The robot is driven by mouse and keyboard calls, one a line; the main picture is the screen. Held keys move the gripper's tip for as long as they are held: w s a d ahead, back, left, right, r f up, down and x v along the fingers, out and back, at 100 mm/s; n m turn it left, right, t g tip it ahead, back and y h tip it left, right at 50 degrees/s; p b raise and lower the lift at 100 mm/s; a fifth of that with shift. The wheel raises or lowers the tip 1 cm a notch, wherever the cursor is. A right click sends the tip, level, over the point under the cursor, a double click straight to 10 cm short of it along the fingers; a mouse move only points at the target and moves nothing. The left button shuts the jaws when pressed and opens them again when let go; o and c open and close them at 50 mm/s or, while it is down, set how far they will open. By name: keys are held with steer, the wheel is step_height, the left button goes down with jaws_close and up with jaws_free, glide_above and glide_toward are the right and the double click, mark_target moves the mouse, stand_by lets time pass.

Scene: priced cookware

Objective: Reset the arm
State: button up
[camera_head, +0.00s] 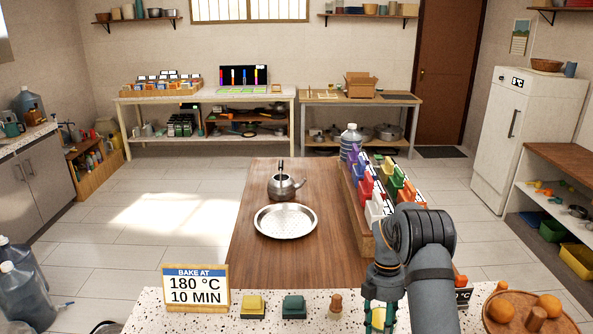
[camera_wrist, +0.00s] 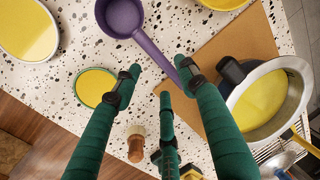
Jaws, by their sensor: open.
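My gripper (camera_head: 379,315) hangs over the near speckled counter (camera_head: 345,298) at the bottom of the head view, partly cut off by the frame edge. In the wrist view its green fingers (camera_wrist: 158,74) are spread apart and hold nothing. A purple ladle-like pan (camera_wrist: 122,15) lies beneath, its handle running toward the right fingertip; I cannot tell whether they touch. My grey arm reaches in from the bottom right of the head view.
In the wrist view, a pot with yellow inside (camera_wrist: 262,100) stands right, a small yellow round dish (camera_wrist: 96,86) left, and a wooden-topped peg (camera_wrist: 136,148) below.

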steer(key=p+x, duration=0.1)
steer(key=x, duration=0.6)
steer(key=shift+f, duration=0.25)
steer(key=shift+s+b+v, duration=0.15)
steer(key=shift+b+v, duration=0.05)
steer(key=shift+v, duration=0.8)
steer(key=shift+s+b+v, duration=0.2)
steer(key=shift+v, duration=0.85)
